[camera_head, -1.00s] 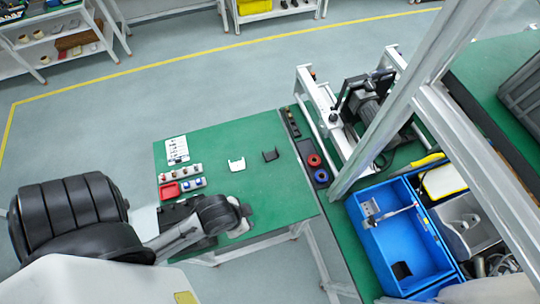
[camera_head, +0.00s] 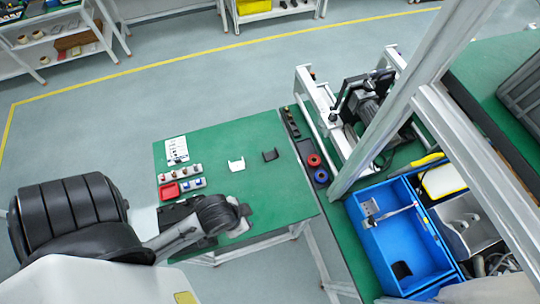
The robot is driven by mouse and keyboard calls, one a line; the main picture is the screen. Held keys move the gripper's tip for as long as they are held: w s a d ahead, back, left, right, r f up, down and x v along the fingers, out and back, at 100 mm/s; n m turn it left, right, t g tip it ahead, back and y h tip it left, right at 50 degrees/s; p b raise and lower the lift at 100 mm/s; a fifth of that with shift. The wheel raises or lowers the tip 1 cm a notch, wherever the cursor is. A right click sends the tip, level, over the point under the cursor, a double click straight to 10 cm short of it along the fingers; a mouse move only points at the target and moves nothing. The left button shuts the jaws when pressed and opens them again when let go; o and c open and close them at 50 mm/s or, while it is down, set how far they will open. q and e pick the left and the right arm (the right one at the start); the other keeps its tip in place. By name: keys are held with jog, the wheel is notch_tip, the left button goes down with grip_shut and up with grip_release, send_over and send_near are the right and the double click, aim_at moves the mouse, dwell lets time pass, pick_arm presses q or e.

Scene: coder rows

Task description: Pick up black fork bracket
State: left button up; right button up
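The black fork bracket (camera_head: 270,155) lies flat on the green table (camera_head: 285,190), with its prongs toward the back. A similar white bracket (camera_head: 236,164) lies to its left. My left gripper (camera_head: 241,220) is at the end of the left arm over the front part of the table, in front of both brackets and apart from the black one. Its fingers are mostly hidden by the wrist, so I cannot see whether they are open. My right gripper is not in view.
A red tray (camera_head: 169,191) and small parts stand at the table's left. A dark strip with red (camera_head: 314,160) and blue rings lies at its right. A metal fixture (camera_head: 355,110), a diagonal post (camera_head: 400,100) and a blue bin (camera_head: 385,245) are farther right.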

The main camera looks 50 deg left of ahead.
pick_arm(q)
jog(key=o, duration=0.3)
jog(key=shift+d, duration=0.15)
jog(key=o, duration=0.8)
jog(key=shift+a+f, duration=0.1)
jog(key=shift+a, duration=0.1)
